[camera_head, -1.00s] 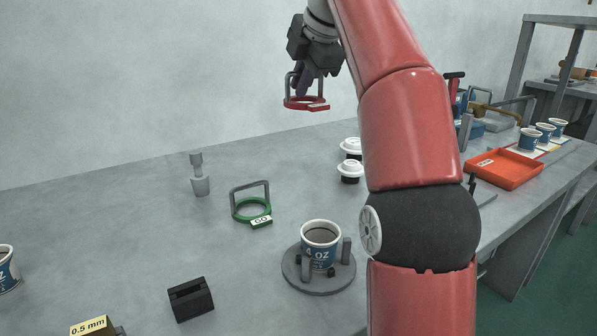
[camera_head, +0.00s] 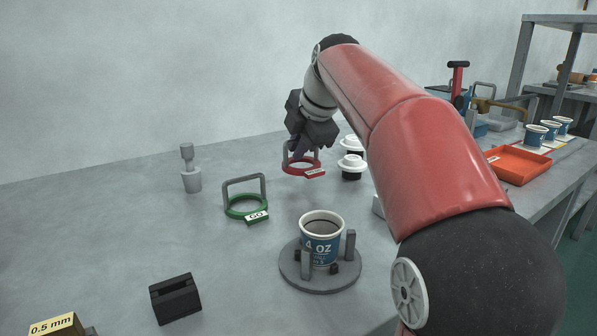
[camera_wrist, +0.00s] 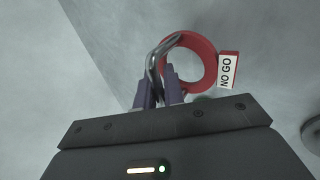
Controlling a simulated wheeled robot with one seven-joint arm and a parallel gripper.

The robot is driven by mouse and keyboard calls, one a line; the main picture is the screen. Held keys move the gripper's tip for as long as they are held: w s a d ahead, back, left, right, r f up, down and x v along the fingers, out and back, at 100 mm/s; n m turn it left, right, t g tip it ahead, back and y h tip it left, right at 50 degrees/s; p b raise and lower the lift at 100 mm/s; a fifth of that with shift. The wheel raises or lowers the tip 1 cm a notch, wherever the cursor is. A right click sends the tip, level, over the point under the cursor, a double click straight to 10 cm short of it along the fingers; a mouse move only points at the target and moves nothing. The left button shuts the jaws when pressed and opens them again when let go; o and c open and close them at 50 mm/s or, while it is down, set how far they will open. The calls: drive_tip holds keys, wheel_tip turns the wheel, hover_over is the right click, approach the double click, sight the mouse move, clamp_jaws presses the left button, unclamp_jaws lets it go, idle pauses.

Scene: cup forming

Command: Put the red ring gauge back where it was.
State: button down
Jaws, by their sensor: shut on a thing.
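The red ring gauge (camera_head: 300,167) has a grey handle and a tag. In the wrist view the red ring (camera_wrist: 190,62) shows its "NO GO" tag. My gripper (camera_head: 299,145) is shut on the handle, and in the wrist view its purple fingers (camera_wrist: 158,92) close around the grey bar. The ring hangs roughly level, apparently close above the table; I cannot tell whether it touches. A green ring gauge (camera_head: 246,207) with a "GO" tag stands on the table to its left.
A paper cup (camera_head: 321,241) sits among posts on a round grey fixture (camera_head: 318,283) in front. White-topped plugs (camera_head: 352,164) stand close to the right of the ring. A grey plunger-like piece (camera_head: 191,172) and a black block (camera_head: 175,299) are at left. The table (camera_head: 95,235) between them is bare.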

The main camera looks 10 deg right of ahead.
drive_tip(key=shift+f+b, duration=0.45)
drive_tip(key=shift+f, duration=1.55)
drive_tip(key=shift+f, duration=0.1)
drive_tip(key=c, duration=2)
unclamp_jaws()
drive_tip(key=shift+f, duration=0.1)
drive_tip(key=o, duration=0.5)
